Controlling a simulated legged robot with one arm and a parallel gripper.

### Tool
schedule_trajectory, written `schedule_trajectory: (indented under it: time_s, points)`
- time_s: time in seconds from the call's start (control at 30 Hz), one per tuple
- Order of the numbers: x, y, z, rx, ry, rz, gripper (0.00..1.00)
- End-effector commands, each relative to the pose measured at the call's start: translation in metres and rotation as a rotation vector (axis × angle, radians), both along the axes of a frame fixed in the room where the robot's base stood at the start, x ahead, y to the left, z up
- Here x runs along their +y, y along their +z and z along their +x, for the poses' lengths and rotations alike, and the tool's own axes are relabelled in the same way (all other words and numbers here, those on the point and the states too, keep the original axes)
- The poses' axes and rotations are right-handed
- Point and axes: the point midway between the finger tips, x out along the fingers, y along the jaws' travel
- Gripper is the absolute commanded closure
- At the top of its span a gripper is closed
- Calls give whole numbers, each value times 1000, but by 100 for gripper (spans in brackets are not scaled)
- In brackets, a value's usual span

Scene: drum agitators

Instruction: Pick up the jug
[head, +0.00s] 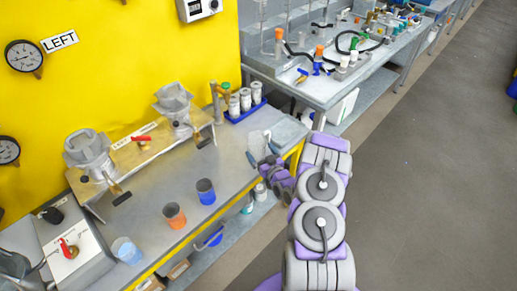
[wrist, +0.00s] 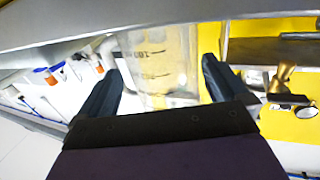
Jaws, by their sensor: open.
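The jug (head: 257,143) is clear, with graduation marks. It stands upright near the right end of the metal workbench. In the wrist view the jug (wrist: 155,62) fills the space ahead, between my two dark fingers. My gripper (head: 262,154) is open at the jug, with one finger on each side of it. The fingers also show in the wrist view (wrist: 160,72), apart from each other with a gap to the jug's sides. The jug's lower part is partly hidden by my gripper in the head view.
A blue rack (head: 246,115) of white bottles stands behind the jug. A dark blue cup (head: 206,192), an orange cup (head: 174,216) and a light blue cup (head: 126,250) stand along the bench front. A second bench (head: 320,92) with tools lies beyond.

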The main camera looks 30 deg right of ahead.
Motion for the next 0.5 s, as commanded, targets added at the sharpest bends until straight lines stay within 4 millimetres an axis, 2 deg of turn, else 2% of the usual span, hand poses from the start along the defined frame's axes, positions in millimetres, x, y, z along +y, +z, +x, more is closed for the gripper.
schedule_trajectory:
  time_s: [0.23, 0.5]
  points:
    - [6, 1, 33, -4, 3, -6, 0]
    - [4, 2, 41, -1, 0, 0, 0]
